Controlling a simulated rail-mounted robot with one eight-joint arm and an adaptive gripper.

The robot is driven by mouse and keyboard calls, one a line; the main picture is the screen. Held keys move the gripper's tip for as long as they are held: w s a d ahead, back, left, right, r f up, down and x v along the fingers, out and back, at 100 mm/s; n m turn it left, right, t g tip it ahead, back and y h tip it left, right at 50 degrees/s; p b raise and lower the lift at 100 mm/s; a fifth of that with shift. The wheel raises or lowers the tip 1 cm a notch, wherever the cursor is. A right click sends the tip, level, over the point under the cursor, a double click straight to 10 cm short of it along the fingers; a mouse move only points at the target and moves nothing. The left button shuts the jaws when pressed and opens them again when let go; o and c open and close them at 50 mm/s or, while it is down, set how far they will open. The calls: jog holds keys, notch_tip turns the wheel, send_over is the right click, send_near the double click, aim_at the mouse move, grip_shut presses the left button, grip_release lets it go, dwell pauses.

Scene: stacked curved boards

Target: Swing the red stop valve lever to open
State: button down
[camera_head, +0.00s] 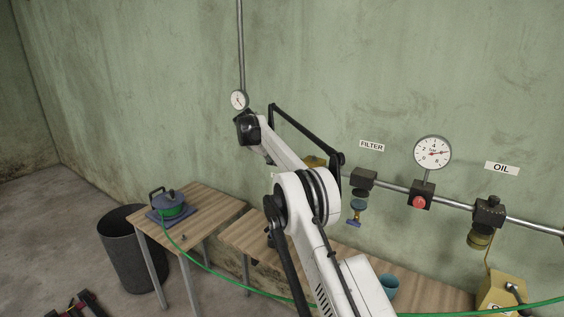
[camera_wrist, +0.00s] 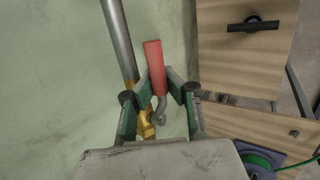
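The red lever (camera_wrist: 154,60) shows in the wrist view, right of a grey pipe (camera_wrist: 118,38) and roughly in line with it. Its bent grey stem (camera_wrist: 160,110) runs down beside a yellow valve body (camera_wrist: 147,126). My gripper (camera_wrist: 158,80) has its green-and-grey fingers on both sides of the red handle's lower part. The fingertips lean inward and appear to touch it. In the head view my arm reaches toward the wall, and the lever and fingers are hidden behind it.
A pressure gauge (camera_head: 433,152), a filter unit (camera_head: 358,203) and a red button (camera_head: 419,202) sit on the wall pipe (camera_head: 458,203). A wooden table (camera_head: 205,203) holds a blue-green device (camera_head: 171,206). A black bin (camera_head: 122,260) and a green hose (camera_head: 245,287) are nearby.

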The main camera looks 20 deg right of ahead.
jog(key=shift+r, duration=0.15)
jog(key=c, duration=2)
grip_release()
jog(key=shift+s+a+r, duration=0.1)
jog(key=shift+s+r, duration=0.05)
jog(key=shift+s, duration=0.05)
jog(key=shift+o, duration=0.2)
jog(key=shift+w, duration=0.1)
jog(key=shift+d+f, duration=0.2)
